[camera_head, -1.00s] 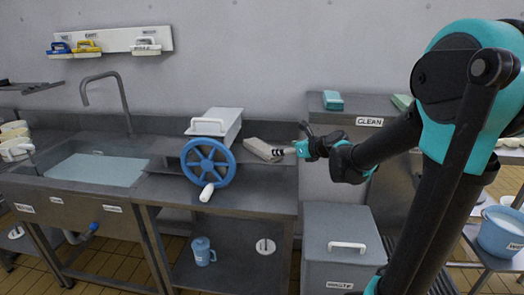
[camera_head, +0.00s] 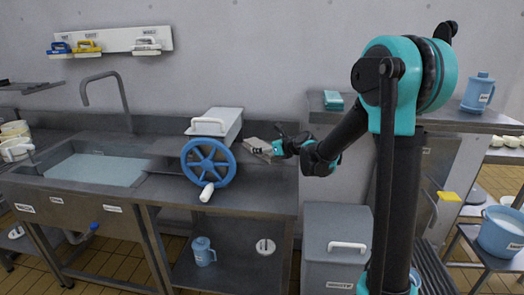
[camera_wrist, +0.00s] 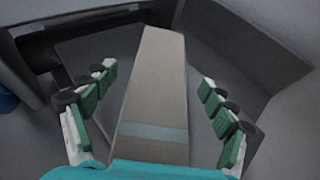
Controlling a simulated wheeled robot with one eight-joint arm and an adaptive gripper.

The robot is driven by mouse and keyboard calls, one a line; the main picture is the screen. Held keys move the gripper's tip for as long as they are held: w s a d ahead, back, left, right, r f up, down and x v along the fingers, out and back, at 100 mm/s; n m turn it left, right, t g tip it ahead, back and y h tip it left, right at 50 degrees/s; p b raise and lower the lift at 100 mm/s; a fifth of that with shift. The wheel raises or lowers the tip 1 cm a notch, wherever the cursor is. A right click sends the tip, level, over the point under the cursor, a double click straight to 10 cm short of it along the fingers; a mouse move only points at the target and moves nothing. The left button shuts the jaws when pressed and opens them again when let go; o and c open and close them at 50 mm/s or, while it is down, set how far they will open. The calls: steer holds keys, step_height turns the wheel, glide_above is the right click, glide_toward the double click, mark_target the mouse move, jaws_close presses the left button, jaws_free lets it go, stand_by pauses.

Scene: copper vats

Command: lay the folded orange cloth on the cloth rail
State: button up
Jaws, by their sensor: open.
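No orange cloth is clearly in view. My gripper (camera_head: 274,148) is over the steel counter, just right of the white box with the blue wheel. It is open. A long flat grey-beige piece with a pale blue-green band (camera_wrist: 157,100) lies between its spread fingers in the wrist view, with gaps on both sides. In the head view this piece (camera_head: 257,146) shows at the fingertips; I cannot tell whether it is a folded cloth. A small yellow piece (camera_head: 449,196) hangs or sits at the right, by a cabinet front. I cannot make out a cloth rail for certain.
The white box (camera_head: 222,121) with a blue hand wheel (camera_head: 208,163) stands left of my gripper, beside the sink (camera_head: 95,170). A lidded grey bin (camera_head: 335,222) is below right. A teal block (camera_head: 333,101) and blue jug (camera_head: 478,92) are on the shelf.

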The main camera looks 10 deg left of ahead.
mark_target(262, 146)
steer(key=shift+x, duration=1.2)
steer(key=shift+c, duration=0.3)
steer(key=c, duration=1.5)
steer(key=shift+c, duration=0.2)
step_height(262, 146, up, 20)
